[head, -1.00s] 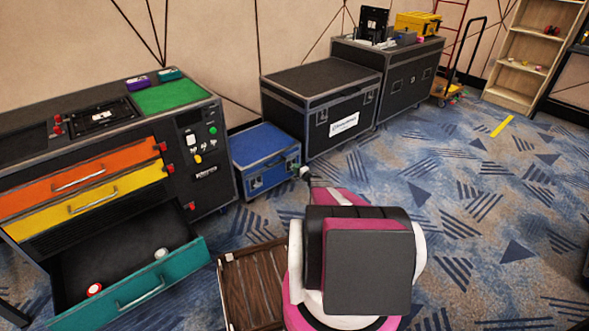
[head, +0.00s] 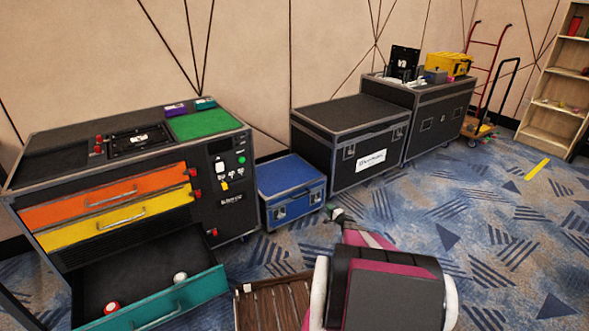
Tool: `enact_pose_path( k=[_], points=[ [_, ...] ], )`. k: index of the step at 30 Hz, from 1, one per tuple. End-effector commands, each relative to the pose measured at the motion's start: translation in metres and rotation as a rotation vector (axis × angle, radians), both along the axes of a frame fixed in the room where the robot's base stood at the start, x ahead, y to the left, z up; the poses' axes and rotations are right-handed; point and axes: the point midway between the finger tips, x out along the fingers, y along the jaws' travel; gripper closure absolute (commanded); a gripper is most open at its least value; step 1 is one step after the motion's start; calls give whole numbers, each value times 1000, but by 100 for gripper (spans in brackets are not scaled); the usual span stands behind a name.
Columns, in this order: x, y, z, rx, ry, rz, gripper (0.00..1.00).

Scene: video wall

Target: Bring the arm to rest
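My arm, with magenta, white and dark grey parts, rises from the bottom edge right of centre in the head view. Its far end reaches forward past the big dark grey block, narrowing to a small dark tip, where my gripper (head: 337,213) seems to be. The tip shows over the carpet just right of the blue case (head: 291,188). It is too small and too far hidden behind the arm to tell whether its fingers are open or shut.
A black console (head: 231,173) at left has orange (head: 75,204) and yellow (head: 82,232) drawers. Its open teal drawer (head: 160,305) holds a red and a white round item. A brown slatted crate (head: 240,308) lies beside my arm. Carpet (head: 480,250) at right is clear.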

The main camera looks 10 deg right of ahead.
Motion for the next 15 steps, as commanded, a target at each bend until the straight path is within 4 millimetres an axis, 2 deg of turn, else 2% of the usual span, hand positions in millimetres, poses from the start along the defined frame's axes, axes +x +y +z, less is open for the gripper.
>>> enact_pose_path(
  k=[2,5,10,15],
  points=[
    [0,2,4,-10,0,-7,67],
    [0,8,21,-60,5,-44,67],
    [-3,28,77,-254,47,-171,67],
    [-21,55,140,-507,161,-295,67]
  ],
)
